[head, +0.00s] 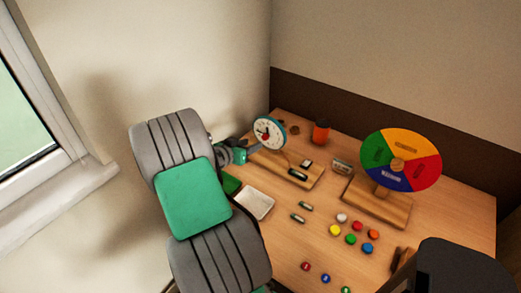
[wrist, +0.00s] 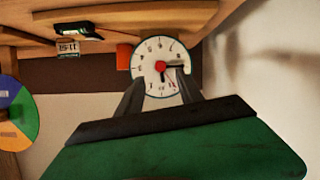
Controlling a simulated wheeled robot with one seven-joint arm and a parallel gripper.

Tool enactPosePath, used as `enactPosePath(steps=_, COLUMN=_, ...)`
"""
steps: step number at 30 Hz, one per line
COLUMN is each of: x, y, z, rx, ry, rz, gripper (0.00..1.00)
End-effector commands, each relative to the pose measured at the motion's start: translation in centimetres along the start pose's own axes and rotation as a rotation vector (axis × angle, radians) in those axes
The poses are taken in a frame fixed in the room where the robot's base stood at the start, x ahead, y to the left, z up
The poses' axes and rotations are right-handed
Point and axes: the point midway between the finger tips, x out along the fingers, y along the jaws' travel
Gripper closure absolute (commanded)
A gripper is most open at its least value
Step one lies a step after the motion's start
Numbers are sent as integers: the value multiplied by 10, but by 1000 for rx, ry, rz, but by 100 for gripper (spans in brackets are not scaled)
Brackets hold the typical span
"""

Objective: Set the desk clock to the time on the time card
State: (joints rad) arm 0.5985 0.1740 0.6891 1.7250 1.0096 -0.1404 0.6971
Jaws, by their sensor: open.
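The desk clock (head: 268,132) has a round white face, a teal rim and a red centre, and stands at the back left of the desk on a wooden base. In the wrist view the clock face (wrist: 152,52) is upside down, with dark hands. My gripper (wrist: 160,92) is open and empty, its dark fingers reaching toward the lower part of the face; contact cannot be told. It also shows left of the clock in the head view (head: 243,152). A small card (wrist: 67,48) bears digits too small to read surely; it appears to be the time card (head: 342,167).
A coloured wheel (head: 411,147) stands on a wooden base at the right. A white tray (head: 254,203), small cylinders and several coloured discs lie toward the front. A wall stands close behind the desk.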

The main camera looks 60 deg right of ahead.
Motion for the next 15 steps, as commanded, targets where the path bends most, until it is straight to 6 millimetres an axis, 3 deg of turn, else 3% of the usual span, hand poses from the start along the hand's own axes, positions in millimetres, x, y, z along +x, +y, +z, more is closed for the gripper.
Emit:
enactPosePath(steps=9, x=55, y=2, z=-3, rx=1, ry=-2, rz=3, gripper=56)
enactPosePath(steps=15, x=73, y=1, z=-2, rx=0, ry=-2, rz=0, gripper=56)
